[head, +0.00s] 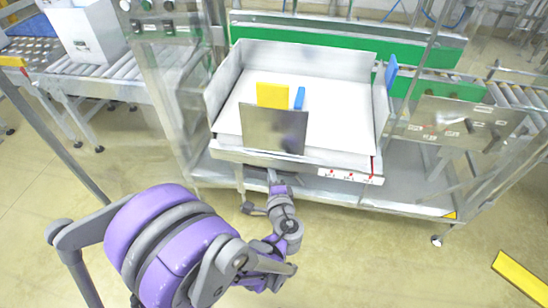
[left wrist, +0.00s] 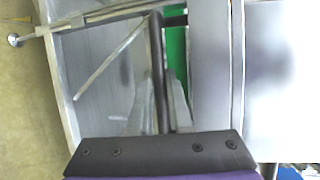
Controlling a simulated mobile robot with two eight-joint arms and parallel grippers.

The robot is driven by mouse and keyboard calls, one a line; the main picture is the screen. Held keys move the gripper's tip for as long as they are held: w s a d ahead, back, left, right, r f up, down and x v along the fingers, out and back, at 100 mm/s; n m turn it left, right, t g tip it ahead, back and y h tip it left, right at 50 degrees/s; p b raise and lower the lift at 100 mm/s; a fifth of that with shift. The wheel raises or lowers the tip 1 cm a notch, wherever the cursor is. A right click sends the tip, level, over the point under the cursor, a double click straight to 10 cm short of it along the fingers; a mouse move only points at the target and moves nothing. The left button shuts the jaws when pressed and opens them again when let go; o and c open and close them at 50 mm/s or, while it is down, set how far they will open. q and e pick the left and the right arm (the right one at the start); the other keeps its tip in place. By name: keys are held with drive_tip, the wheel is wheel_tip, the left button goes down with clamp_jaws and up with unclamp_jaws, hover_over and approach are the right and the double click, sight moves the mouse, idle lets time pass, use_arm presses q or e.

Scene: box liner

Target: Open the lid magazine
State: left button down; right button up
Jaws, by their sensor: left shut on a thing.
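The lid magazine (head: 340,110) is a white, open-topped tray with raised side walls on the machine's front. A grey metal plate (head: 273,130) stands upright at its front edge. A yellow block (head: 272,95) and a blue block (head: 299,98) show behind the plate. My left gripper (head: 273,179) is below the front edge, under the plate. It is shut on a part at the magazine's front; the grasped part is small and partly hidden in the head view. In the left wrist view a dark bar (left wrist: 156,70) runs up from between the fingers. My right gripper is out of view.
A roller conveyor (head: 100,78) with a white box (head: 88,30) stands at the left. Another roller conveyor (head: 520,98) is at the right. Clear panels and metal posts flank the tray. The floor in front is open, with a yellow strip (head: 520,277) at the right.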

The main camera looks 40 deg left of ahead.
use_arm(q)
drive_tip(key=shift+s+d, duration=0.3)
drive_tip(key=shift+s, duration=0.2)
drive_tip(key=shift+s+d, duration=0.25)
drive_tip(key=shift+s, duration=0.2)
drive_tip(key=c, duration=1.1)
unclamp_jaws()
drive_tip(key=p+v, duration=0.1)
drive_tip(key=v, duration=0.9)
drive_tip(key=shift+s+d+r, duration=0.1)
drive_tip(key=shift+s+d, duration=0.15)
drive_tip(key=shift+s, duration=0.05)
